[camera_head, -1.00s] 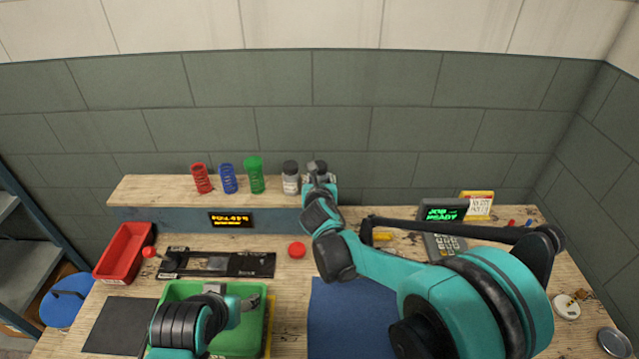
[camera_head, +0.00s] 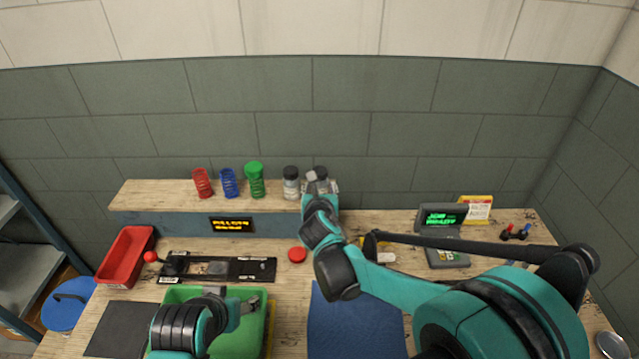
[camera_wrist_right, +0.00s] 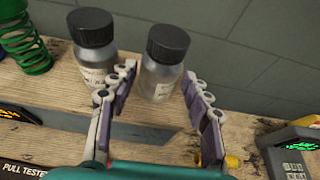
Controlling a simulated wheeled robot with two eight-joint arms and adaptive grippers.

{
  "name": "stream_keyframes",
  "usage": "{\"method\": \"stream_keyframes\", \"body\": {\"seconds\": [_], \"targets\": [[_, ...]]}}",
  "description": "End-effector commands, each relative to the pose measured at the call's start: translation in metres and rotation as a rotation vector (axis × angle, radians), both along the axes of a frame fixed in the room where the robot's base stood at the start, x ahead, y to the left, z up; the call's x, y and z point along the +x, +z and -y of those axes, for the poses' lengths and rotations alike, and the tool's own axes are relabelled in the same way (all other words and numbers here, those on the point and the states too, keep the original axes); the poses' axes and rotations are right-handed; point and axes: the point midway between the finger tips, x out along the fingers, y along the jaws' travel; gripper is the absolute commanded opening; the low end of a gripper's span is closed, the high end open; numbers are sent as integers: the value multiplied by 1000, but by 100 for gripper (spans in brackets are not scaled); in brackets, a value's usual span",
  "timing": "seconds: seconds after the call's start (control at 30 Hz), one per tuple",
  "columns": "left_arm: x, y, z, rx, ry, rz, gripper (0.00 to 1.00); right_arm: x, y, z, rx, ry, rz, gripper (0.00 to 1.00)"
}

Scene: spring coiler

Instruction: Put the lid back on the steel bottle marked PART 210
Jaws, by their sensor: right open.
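Two small steel bottles with black lids stand upright on the raised wooden shelf. The left bottle (camera_head: 291,184) also shows in the right wrist view (camera_wrist_right: 94,45). The right bottle (camera_wrist_right: 160,62) is mostly behind my right gripper in the head view. Both labels are too blurred to read, so I cannot tell which is PART 210. I see no loose lid. My right gripper (camera_wrist_right: 160,105) is open, its fingers pointing at the right bottle, one on each side of its lower part; contact is unclear. My left gripper (camera_head: 245,308) is over the green bin; its jaws are unclear.
Red, blue and green springs (camera_head: 255,180) stand on the shelf, left of the bottles. A red tray (camera_head: 126,257), a black fixture (camera_head: 240,268), a red round piece (camera_head: 297,254), the green bin (camera_head: 255,335) and a blue mat (camera_head: 350,325) lie below. A keypad terminal (camera_head: 443,220) stands right.

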Motion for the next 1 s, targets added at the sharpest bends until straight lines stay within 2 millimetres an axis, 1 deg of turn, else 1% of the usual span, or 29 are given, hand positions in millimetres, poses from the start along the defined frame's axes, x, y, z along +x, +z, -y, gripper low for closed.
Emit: {"method": "stream_keyframes", "body": {"seconds": [0.03,0.2,0.3,0.4,0.57,1.0], "targets": [[0,6,0,0,0,0,59,-12,8,-1,-1,4,0,49],[0,15,0,0,0,0,59,-46,21,-1,-2,3,0,49],[0,19,0,0,0,0,59,-60,27,-1,-1,1,-1,49],[0,21,0,0,0,0,59,-71,30,-1,-1,2,0,49],[0,22,0,0,0,0,59,-77,32,0,0,0,0,49],[0,22,0,0,0,0,59,-77,32,0,0,0,0,49]]}}
